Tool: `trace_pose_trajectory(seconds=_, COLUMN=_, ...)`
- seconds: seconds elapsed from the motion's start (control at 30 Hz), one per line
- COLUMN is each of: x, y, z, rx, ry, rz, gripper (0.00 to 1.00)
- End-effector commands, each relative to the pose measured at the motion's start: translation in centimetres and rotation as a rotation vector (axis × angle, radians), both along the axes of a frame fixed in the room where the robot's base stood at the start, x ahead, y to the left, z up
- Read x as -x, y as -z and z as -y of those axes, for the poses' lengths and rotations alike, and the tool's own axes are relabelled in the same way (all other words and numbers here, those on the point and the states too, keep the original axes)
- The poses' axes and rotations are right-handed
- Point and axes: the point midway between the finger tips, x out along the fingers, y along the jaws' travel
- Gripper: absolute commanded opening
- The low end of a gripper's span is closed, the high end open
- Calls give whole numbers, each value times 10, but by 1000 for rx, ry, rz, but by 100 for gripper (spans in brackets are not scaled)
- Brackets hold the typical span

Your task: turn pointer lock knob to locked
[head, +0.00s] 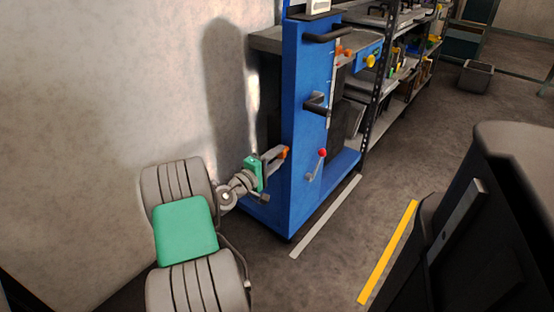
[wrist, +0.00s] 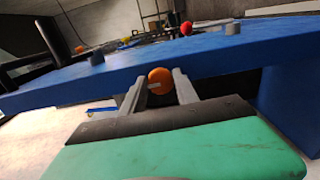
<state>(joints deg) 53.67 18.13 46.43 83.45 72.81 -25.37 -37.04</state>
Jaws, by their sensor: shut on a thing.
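The pointer lock knob appears to be the orange round knob (wrist: 160,80) on the edge of the blue machine, with a pale line across its face in the wrist view. It also shows in the head view (head: 285,152), low on the side of the blue machine (head: 302,110). My gripper (wrist: 158,92) has a finger on either side of the knob and is shut on it. In the head view my gripper (head: 277,156) reaches the machine from the left. The fingers hide part of the knob, and I cannot read any lock marking.
A red-balled lever (head: 322,153) and black handles (head: 316,103) stick out of the machine's front. Shelves (head: 400,75) stand behind it. A pale wall (head: 110,90) is close on the left. Open floor with a yellow stripe (head: 388,250) lies to the right.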

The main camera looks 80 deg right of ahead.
Motion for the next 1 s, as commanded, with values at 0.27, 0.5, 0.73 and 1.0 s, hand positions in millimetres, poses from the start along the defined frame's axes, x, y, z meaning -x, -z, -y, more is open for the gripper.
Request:
trace_pose_trajectory(seconds=0.27, x=0, y=1, z=0, rx=12, ry=0, rz=33, gripper=0)
trace_pose_trajectory(seconds=0.5, x=0, y=1, z=0, rx=12, ry=0, rz=34, gripper=0)
trace_pose_trajectory(seconds=0.73, x=0, y=1, z=0, rx=12, ry=0, rz=33, gripper=48)
trace_pose_trajectory(seconds=1.0, x=0, y=0, z=0, rx=13, ry=0, rz=33, gripper=57)
